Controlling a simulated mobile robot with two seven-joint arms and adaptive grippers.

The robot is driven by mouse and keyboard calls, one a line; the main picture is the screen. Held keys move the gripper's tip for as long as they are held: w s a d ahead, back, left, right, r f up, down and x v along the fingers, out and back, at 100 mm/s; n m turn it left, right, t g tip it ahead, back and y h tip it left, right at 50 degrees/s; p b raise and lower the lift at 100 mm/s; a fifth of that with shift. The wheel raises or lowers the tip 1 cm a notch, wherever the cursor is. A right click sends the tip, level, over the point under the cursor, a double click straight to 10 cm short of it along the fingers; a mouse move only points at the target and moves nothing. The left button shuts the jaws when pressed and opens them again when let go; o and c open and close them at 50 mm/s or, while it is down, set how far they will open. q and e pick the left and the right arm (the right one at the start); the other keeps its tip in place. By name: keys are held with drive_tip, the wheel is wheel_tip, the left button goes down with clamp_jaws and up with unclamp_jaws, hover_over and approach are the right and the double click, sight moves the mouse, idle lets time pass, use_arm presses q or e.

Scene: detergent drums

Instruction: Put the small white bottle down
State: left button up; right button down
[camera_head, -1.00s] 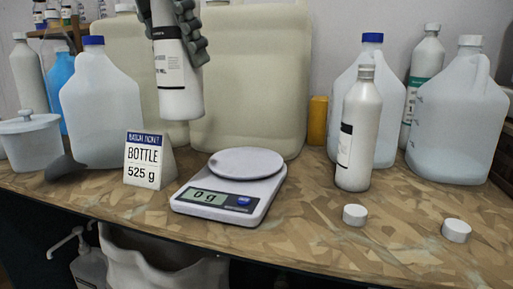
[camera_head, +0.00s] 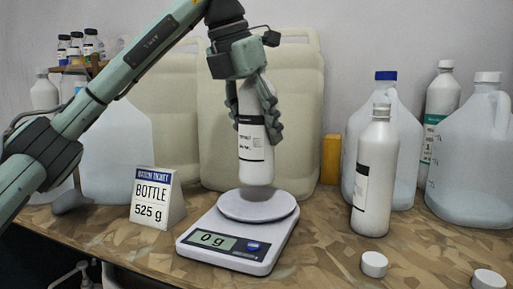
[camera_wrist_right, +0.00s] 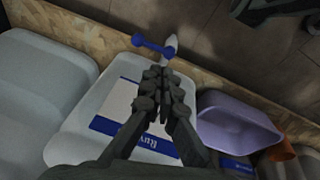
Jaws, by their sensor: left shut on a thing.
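My left gripper (camera_head: 256,108) is shut on a small white bottle (camera_head: 256,168) with a black-and-white label. A similar white bottle (camera_head: 378,165) stands on the bench to the right. In the right wrist view, my right gripper (camera_wrist_right: 163,80) has its fingers together with nothing seen between them, above a white container with a blue-edged label (camera_wrist_right: 120,105).
A card reading "BOTTLE 525 g" (camera_head: 157,200) stands left of the scale. Large jugs (camera_head: 483,150) and big cream canisters (camera_head: 212,140) line the back. Two white caps (camera_head: 374,264) lie at front right. Bare bench (camera_head: 325,225) lies between scale and right bottle.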

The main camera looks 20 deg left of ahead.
sight(257, 149)
use_arm(q)
wheel_tip(257, 149, down, 4)
drive_tip(key=shift+r, duration=0.25)
drive_tip(key=shift+f, duration=0.1)
use_arm(e)
drive_tip(key=shift+w+r, duration=0.25)
drive_tip(key=shift+w, duration=0.15)
use_arm(q)
drive_tip(key=shift+f, duration=0.15)
